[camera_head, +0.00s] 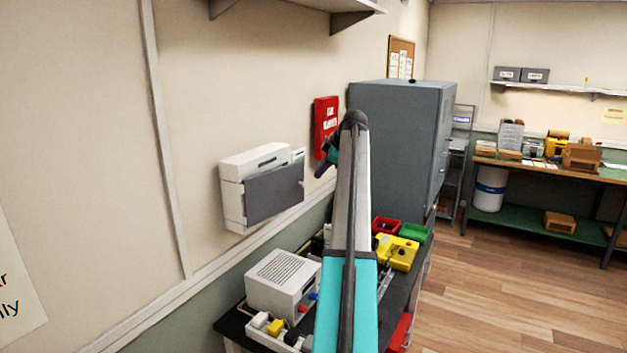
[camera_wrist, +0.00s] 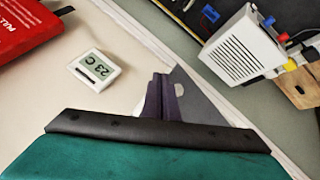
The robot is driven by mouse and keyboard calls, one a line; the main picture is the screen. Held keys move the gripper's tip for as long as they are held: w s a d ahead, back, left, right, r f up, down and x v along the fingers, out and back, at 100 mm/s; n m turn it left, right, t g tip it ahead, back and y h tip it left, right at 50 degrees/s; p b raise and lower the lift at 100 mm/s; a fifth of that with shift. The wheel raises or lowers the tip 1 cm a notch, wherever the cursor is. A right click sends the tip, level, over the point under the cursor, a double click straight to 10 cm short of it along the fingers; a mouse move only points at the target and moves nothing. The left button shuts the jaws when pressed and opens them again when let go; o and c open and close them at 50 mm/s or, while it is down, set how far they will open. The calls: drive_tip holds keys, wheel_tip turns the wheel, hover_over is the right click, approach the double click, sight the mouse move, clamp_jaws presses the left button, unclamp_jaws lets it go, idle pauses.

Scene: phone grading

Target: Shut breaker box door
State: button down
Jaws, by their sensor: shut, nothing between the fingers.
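The breaker box (camera_head: 232,207) is a white box on the left wall above the workbench. Its flat dark grey door (camera_head: 275,193) stands at the front and right of the box, and appears swung out from it; the exact angle is hard to tell. My gripper (camera_head: 319,174) is just right of the door in the head view, partly hidden by my arm. In the wrist view my gripper (camera_wrist: 162,98) has its dark fingers together and empty. A grey panel (camera_wrist: 197,97), probably the door, shows right beside and behind the fingers; contact cannot be told.
A red fire blanket case (camera_head: 325,122) hangs on the wall right of the box. A small 23 C display (camera_wrist: 97,70) is on the wall. Below, the bench holds a white vented unit (camera_head: 283,283) and a yellow device (camera_head: 397,251). A grey cabinet (camera_head: 395,140) stands behind my arm.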

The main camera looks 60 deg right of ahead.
wheel_tip(320, 180, up, 5)
drive_tip(key=s+d+p, duration=0.2)
drive_tip(key=s+p, duration=0.1)
drive_tip(key=p, duration=0.3)
drive_tip(key=shift+d, duration=0.15)
drive_tip(key=shift+f, duration=0.1)
idle(0.5)
